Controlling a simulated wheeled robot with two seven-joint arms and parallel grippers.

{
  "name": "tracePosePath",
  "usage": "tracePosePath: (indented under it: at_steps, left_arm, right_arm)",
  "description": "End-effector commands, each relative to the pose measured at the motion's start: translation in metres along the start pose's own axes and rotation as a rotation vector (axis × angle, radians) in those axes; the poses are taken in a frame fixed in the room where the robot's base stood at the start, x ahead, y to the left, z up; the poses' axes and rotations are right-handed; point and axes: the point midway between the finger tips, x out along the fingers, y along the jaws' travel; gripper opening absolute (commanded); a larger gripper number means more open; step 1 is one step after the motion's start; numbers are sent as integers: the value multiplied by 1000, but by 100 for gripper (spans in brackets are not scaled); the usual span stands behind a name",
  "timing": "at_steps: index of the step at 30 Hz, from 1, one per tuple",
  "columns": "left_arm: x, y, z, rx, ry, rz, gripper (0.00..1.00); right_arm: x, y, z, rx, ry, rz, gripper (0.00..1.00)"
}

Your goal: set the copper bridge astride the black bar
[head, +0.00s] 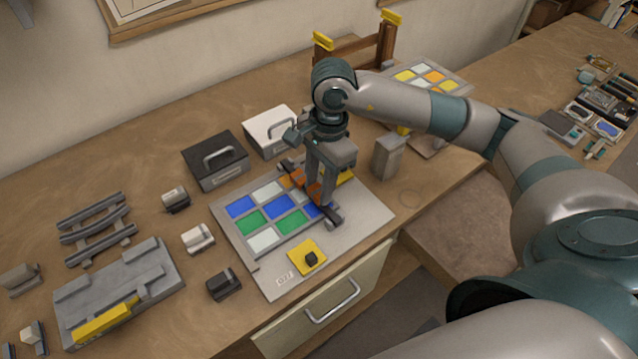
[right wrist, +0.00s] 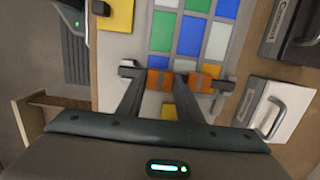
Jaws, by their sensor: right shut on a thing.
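The copper bridge (head: 297,178) is a narrow piece with orange-brown bands and dark ends, lying across the coloured tiles. It also shows in the right wrist view (right wrist: 203,82). My right gripper (head: 322,196) points down over the tile panel and is shut on the bridge near its middle; both fingers show in the right wrist view (right wrist: 163,80). I cannot single out the black bar under the bridge, because the fingers and bridge cover that spot. I cannot tell whether the bridge touches the panel. My left gripper is out of view.
The tile panel (head: 375,214) carries a yellow square with a black knob (head: 311,259). A black box (head: 215,162) and a white box (head: 270,130) stand behind it. Small blocks, dark rails (head: 95,228) and a grey tray (head: 150,262) lie left. A grey block (head: 388,157) stands right.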

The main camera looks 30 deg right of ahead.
Motion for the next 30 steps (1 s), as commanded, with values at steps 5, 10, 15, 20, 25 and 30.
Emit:
tracePosePath:
  at_steps: [5,10,15,20,25,30]
  left_arm:
    - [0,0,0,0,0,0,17]
    - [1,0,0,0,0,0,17]
    - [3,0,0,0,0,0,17]
    - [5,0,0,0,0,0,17]
    - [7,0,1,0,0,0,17]
    - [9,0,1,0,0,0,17]
  right_arm:
    - [0,0,0,0,0,0,10]
    - [0,0,0,0,0,-1,10]
    - [0,0,0,0,0,-1,10]
    - [0,0,0,0,0,-2,10]
    - [0,-1,0,0,0,-2,10]
    - [0,0,0,0,0,-1,10]
